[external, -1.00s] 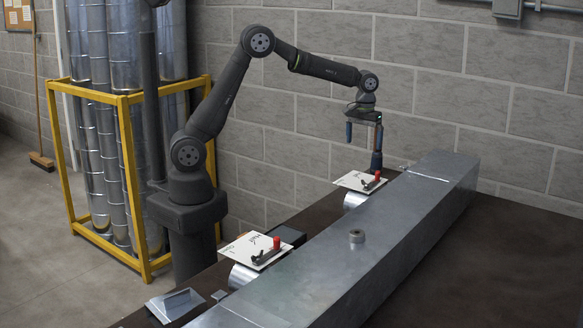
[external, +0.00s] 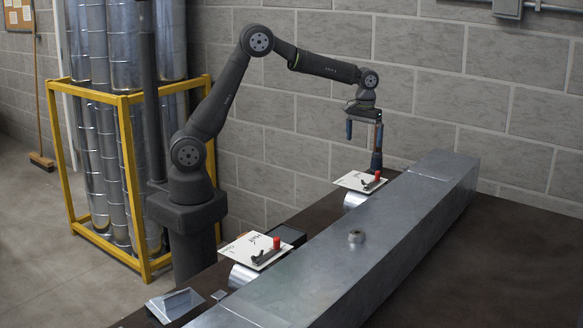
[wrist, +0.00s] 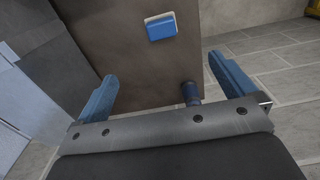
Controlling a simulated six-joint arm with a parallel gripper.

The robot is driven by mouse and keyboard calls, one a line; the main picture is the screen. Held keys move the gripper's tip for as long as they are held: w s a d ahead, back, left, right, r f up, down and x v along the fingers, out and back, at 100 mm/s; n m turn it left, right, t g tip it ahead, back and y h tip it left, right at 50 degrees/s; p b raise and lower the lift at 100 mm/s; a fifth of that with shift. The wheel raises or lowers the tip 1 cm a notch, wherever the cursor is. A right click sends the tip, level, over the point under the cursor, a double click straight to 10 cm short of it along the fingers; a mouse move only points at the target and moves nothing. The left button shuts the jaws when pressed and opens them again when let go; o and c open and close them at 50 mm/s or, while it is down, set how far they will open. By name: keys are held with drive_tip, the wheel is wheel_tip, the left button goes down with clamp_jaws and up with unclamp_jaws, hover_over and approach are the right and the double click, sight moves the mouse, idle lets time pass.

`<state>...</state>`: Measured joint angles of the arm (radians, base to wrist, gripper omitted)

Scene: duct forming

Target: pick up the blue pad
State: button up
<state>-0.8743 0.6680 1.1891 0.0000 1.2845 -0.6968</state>
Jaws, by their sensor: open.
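The blue pad (wrist: 161,27) is a small blue block with a pale edge. It lies on the brown tabletop (wrist: 120,55) at the top centre of the wrist view, near the table's edge. I cannot make it out in the external view. My gripper (external: 364,134) is open and empty, its two blue fingers pointing down above the far end of the table. In the wrist view my gripper (wrist: 162,72) has its fingers wide apart, with the pad beyond them and apart from both.
A long metal duct (external: 350,235) runs along the table. Two white cards (external: 245,249) with red-topped levers sit beside the duct.

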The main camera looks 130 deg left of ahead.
drive_tip(key=c, duration=0.4)
drive_tip(key=shift+y, duration=0.7)
drive_tip(key=f, duration=0.7)
drive_tip(key=d+f, duration=0.1)
drive_tip(key=f, duration=0.3)
drive_tip(key=shift+s+f, duration=0.3)
drive_tip(key=shift+w+a+f, duration=0.1)
drive_tip(key=shift+a+f, duration=0.1)
drive_tip(key=shift+f, duration=0.8)
drive_tip(key=shift+a+f, duration=0.15)
drive_tip(key=shift+f, duration=0.85)
drive_tip(key=shift+w+a+f, duration=0.1)
drive_tip(key=shift+a+f, duration=0.1)
drive_tip(key=shift+f, duration=0.8)
